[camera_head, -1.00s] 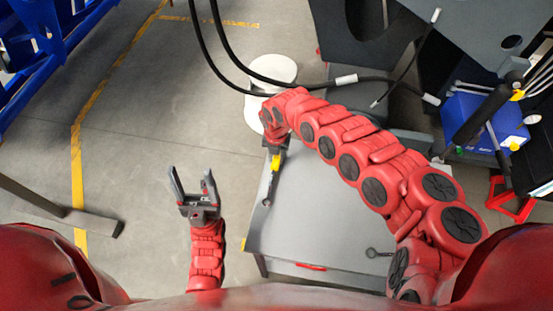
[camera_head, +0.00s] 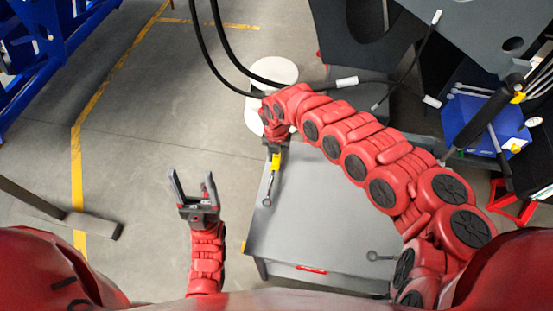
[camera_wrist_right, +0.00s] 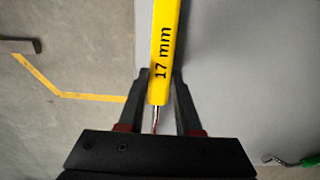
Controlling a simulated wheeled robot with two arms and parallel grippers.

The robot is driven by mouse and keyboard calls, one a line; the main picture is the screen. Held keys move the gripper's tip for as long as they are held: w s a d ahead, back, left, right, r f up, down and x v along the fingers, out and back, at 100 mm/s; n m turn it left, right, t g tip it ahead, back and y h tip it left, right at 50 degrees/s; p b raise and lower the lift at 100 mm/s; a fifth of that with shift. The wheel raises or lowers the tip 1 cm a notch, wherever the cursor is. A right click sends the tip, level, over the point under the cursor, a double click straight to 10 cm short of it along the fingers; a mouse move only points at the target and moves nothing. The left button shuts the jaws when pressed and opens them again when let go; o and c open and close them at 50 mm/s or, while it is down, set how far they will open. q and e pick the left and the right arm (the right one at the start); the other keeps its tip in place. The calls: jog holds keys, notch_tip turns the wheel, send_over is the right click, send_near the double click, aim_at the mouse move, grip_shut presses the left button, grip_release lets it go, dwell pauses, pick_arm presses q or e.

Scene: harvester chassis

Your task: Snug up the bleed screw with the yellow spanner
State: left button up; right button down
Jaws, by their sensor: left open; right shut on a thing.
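The yellow spanner (camera_head: 276,163) is held at the far left corner of the grey cart top in the head view. Its dark ring end (camera_head: 267,201) points toward me. In the right wrist view the yellow handle (camera_wrist_right: 164,50) reads "17 mm". My right gripper (camera_wrist_right: 163,100) is shut on the spanner; the head view shows it (camera_head: 275,148) partly hidden by its own arm. Whether the spanner touches the cart top cannot be told. My left gripper (camera_head: 190,188) is open and empty, left of the cart. I cannot make out the bleed screw.
The grey cart top (camera_head: 320,220) is mostly bare, with another dark spanner (camera_head: 380,256) at its near right. A green-handled tool (camera_wrist_right: 311,160) shows in the right wrist view. Black hoses (camera_head: 222,60) hang above a white drum (camera_head: 272,70). A blue box (camera_head: 485,122) stands at right.

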jog(key=shift+s+d+r, duration=0.1)
jog(key=shift+s+r, duration=0.1)
jog(key=shift+r, duration=0.45)
jog(key=shift+s+r, duration=0.15)
jog(key=shift+r, duration=0.45)
jog(key=s+p, duration=0.4)
jog(key=p, duration=0.1)
jog(key=s+p, duration=0.4)
jog(key=s, duration=0.1)
jog(key=s+r+p, duration=0.1)
jog(key=s+p, duration=0.4)
jog(key=shift+d+r+p, duration=0.1)
jog(key=shift+d+p, duration=0.25)
jog(key=shift+s+p, duration=0.4)
jog(key=shift+s, duration=0.05)
jog(key=shift+s+f, duration=0.15)
jog(key=shift+f, duration=0.05)
jog(key=c, duration=1.1)
grip_release()
grip_shut()
jog(key=shift+a, duration=0.1)
